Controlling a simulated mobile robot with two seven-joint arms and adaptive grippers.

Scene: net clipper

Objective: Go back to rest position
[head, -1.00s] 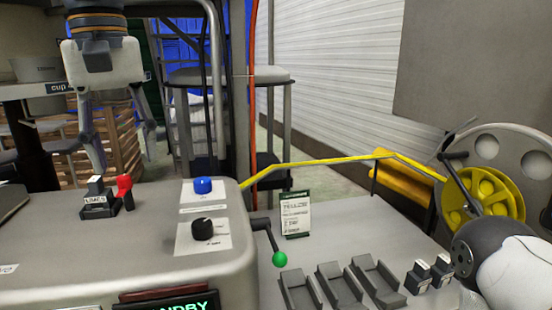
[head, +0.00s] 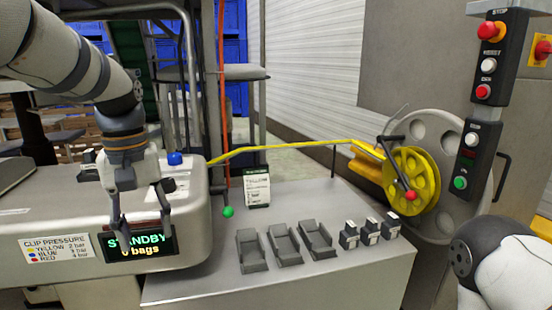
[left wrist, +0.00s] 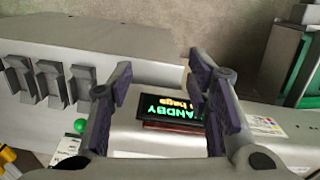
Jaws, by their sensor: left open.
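My left gripper (head: 143,228) hangs fingers down at the left, in front of the clipper machine's housing (head: 40,205). Its fingers are apart with nothing between them, as the left wrist view also shows (left wrist: 158,75). The green-lit display (head: 140,245) reads STANDBY and bags, and is partly behind the fingers. In the wrist view the display (left wrist: 172,107) appears upside down between and beyond the fingers. My right gripper is not in view.
A blue button (head: 175,158) and a green-knobbed lever (head: 228,212) are near the arm. A yellow reel (head: 412,182) and a control post (head: 489,60) are at the right.

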